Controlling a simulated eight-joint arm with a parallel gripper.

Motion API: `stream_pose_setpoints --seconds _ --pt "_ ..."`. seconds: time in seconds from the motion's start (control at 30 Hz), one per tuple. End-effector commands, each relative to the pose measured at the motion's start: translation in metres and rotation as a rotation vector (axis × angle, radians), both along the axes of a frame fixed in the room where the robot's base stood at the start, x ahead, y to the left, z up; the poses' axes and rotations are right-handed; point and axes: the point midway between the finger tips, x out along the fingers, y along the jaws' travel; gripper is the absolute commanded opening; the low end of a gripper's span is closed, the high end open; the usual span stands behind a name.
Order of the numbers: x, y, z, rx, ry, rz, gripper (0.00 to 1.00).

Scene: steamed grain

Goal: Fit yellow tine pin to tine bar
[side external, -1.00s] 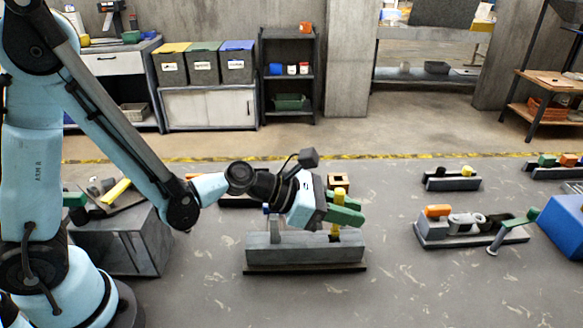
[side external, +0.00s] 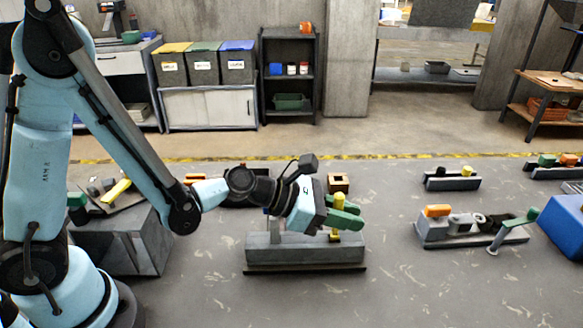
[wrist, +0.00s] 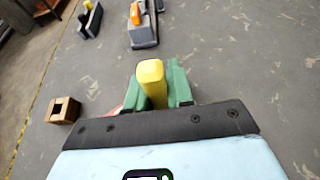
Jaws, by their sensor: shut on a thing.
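The yellow tine pin (side external: 339,200) stands upright between the green fingers of my gripper (side external: 343,212), which is shut on it. The pin's top also shows in the wrist view (wrist: 151,75), between the green fingers (wrist: 165,88). The grey tine bar (side external: 300,250) lies on the floor directly below my gripper. The pin's lower end shows at the bar's upper edge, toward its right end. I cannot tell how deep it sits, and the bar is hidden in the wrist view.
A brown block with a square hole (side external: 339,182) stands behind the bar; it also shows in the wrist view (wrist: 63,110). A grey fixture with an orange piece (side external: 438,211) is to the right, near a blue box (side external: 566,225). The floor between is clear.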

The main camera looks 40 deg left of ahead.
Motion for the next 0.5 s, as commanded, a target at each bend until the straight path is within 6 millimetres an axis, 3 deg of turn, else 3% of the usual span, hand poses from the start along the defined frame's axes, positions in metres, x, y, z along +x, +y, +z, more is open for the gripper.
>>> stream_pose_setpoints --seconds 0.5 --pt "0.0000 0.0000 0.0040 0.000 0.000 0.000 0.00"
